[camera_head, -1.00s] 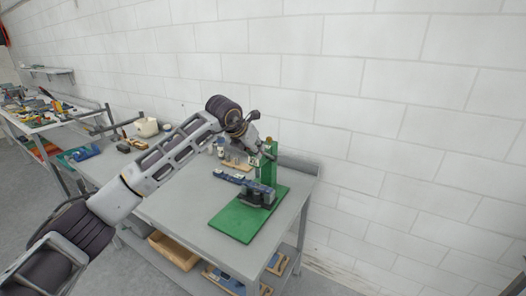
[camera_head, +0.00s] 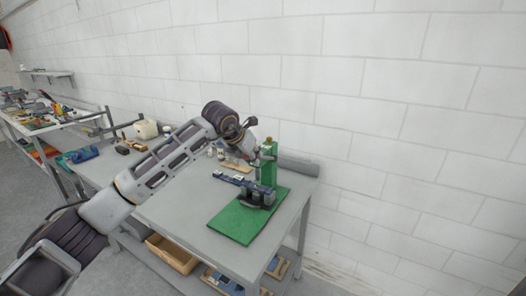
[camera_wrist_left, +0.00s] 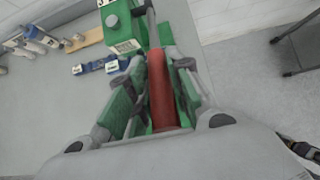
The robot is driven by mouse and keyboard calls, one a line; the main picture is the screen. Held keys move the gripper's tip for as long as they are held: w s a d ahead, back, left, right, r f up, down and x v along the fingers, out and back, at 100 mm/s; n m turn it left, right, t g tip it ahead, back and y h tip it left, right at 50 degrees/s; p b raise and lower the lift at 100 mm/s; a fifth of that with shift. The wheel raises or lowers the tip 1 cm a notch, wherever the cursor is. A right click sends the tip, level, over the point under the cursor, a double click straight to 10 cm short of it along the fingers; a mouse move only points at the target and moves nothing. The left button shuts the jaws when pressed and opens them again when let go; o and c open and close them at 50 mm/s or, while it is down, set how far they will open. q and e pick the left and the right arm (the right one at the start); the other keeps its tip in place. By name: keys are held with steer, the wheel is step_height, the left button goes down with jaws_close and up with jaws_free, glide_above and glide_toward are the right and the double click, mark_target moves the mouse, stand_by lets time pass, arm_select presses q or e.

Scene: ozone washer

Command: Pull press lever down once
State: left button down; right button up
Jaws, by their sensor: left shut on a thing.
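The press has a green base plate (camera_head: 232,224) and an upright green column (camera_head: 269,170) on the near right part of the grey table. Its lever ends in a red cylindrical handle (camera_wrist_left: 160,88), seen in the left wrist view; a grey rod runs on from it beside the green press head (camera_wrist_left: 120,22). My left gripper (camera_head: 259,156) is beside the column, near its top. In the left wrist view its fingers (camera_wrist_left: 158,72) are on both sides of the red handle and shut on it. In the head view the handle is mostly hidden. My right gripper is not in view.
A blue rail-like part (camera_head: 231,180) lies on the grey table (camera_head: 180,215) by the press. A white brick wall is close behind the table. A wooden tray (camera_head: 172,253) sits on the lower shelf.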

arm_select(q)
steer(key=shift+f, duration=0.2)
steer(key=shift+s+a+f+b, duration=0.15)
steer(key=shift+s+f+b, duration=0.1)
steer(key=shift+f+b, duration=0.35)
steer(key=shift+s+a+f+b, duration=0.15)
steer(key=shift+s+f+b, duration=0.1)
steer(key=shift+f+b, duration=0.35)
steer(key=shift+f, duration=0.1)
steer(key=shift+s+a+f+b, duration=0.1)
steer(key=shift+s+f+b, duration=0.1)
steer(key=shift+f+b, duration=0.4)
steer(key=shift+s+a+f+b, duration=0.1)
steer(key=shift+s+f+b, duration=0.05)
steer(key=shift+f+b, duration=0.4)
step_height(320, 180, down, 3)
steer(key=shift+s+a+r+b, duration=0.1)
steer(key=shift+r+b, duration=0.05)
steer(key=shift+b, duration=0.95)
